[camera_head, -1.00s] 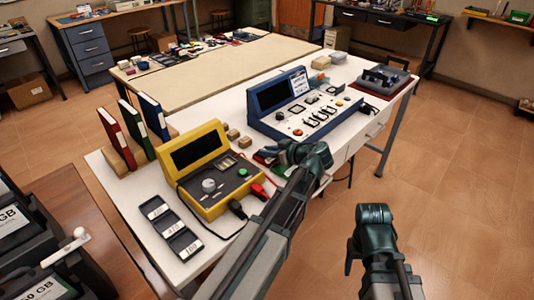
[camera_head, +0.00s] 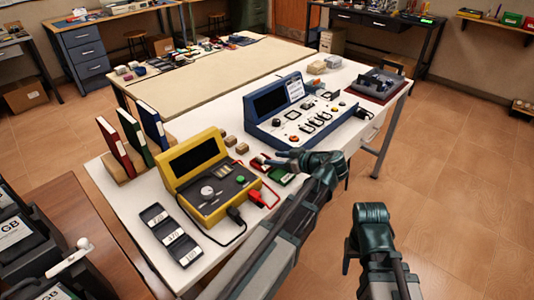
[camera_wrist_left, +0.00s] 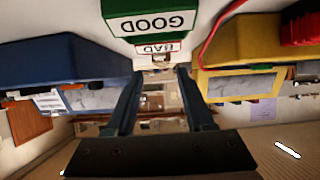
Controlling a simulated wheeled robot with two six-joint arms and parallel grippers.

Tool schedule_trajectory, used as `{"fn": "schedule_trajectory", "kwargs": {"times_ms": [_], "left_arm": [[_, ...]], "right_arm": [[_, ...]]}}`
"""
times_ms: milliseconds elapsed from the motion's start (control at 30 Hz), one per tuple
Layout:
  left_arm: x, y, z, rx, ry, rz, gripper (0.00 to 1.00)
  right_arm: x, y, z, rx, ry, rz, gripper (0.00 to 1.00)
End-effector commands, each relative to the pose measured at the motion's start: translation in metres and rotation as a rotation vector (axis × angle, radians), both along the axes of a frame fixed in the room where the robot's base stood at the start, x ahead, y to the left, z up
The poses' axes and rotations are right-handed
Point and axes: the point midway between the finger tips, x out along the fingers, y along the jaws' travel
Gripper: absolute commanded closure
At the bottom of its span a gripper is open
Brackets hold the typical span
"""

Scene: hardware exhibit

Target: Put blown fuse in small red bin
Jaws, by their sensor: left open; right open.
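The small red bin (camera_head: 258,161) is on the white bench between the yellow tester and the blue tester. In the left wrist view, the upside-down picture shows its "BAD" label (camera_wrist_left: 158,49), partly behind the green "GOOD" bin (camera_wrist_left: 150,22). The green bin also shows in the head view (camera_head: 281,179). My left gripper (camera_head: 282,160) is open beside these bins; its open fingers (camera_wrist_left: 158,75) frame a small pale item near the red bin, too unclear to name. I cannot make out the blown fuse. My right gripper (camera_head: 352,262) is open, off the bench above the floor.
The yellow tester (camera_head: 197,172) with red and black leads stands left of the bins. The blue tester (camera_head: 305,112) stands to the right. A dark labelled tray (camera_head: 171,236) and small wooden blocks (camera_head: 236,144) lie nearby. Coloured binders (camera_head: 133,142) stand at the left.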

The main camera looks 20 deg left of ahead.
Motion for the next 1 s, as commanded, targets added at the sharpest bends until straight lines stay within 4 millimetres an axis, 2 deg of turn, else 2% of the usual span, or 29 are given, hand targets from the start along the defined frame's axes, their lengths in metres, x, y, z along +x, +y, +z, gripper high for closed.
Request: {"fn": "schedule_trajectory", "kwargs": {"times_ms": [33,100,333,500,1000], "left_arm": [[-0.004,-0.01,0.009,0.0,0.0,-0.002,0.47],[-0.007,-0.02,0.014,0.0,0.0,-0.003,0.47],[-0.015,-0.043,0.024,0.0,-0.001,0.0,0.47],[-0.017,-0.048,0.025,0.0,-0.001,0.0,0.47],[-0.017,-0.048,0.024,0.0,0.0,0.001,0.47]], "right_arm": [[0.0,0.0,0.009,0.0,0.0,0.0,0.4],[0.0,0.0,0.014,0.0,0.0,0.0,0.4],[0.0,0.0,0.023,0.0,0.0,0.0,0.4],[0.0,0.0,0.025,0.0,0.0,0.0,0.4],[0.0,0.0,0.024,0.0,0.0,0.0,0.4]]}}
